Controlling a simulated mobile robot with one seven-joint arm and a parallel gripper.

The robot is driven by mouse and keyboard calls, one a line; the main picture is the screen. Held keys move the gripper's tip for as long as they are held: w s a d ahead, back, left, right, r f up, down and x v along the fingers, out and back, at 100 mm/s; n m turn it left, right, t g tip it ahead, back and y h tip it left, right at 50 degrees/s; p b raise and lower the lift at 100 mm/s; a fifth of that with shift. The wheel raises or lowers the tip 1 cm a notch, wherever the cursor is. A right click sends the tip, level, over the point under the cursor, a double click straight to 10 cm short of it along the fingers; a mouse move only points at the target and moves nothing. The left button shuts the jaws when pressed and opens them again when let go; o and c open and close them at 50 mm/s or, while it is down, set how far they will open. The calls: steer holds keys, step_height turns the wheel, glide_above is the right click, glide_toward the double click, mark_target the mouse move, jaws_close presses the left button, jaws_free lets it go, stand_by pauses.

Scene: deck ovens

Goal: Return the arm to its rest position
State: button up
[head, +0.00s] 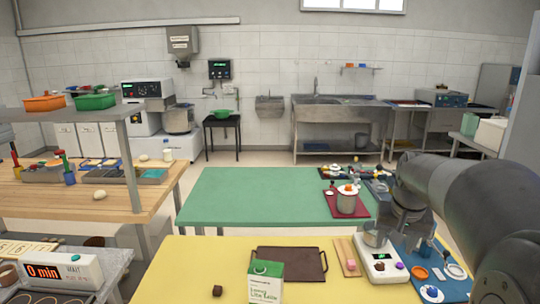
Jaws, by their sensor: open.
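My dark grey arm reaches in from the right edge, bent at the wrist over the right end of the yellow table (205,262). My gripper (398,228) points down beside a small steel pot (374,238) on a white scale (385,264). It is open and I see nothing held in it. The fingertips are small and partly merge with the things behind, so I cannot tell whether they touch the pot.
A blue mat (452,290) with small items lies below my arm. Behind, a green table (240,200) is mostly clear, with a pot (347,203) on a red tray.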

steer(key=s+a+f+n+t, duration=0.1)
steer(key=s+a+n, duration=0.1)
steer(key=s+a, duration=0.5)
steer(key=s+a+f+n+t, duration=0.1)
steer(key=s+a, duration=0.6)
steer(key=s, duration=0.7)
steer(key=shift+f+n+t+y, duration=0.2)
steer(key=shift+n+t+y, duration=0.15)
steer(key=shift+n, duration=0.25)
stand_by(0.9)
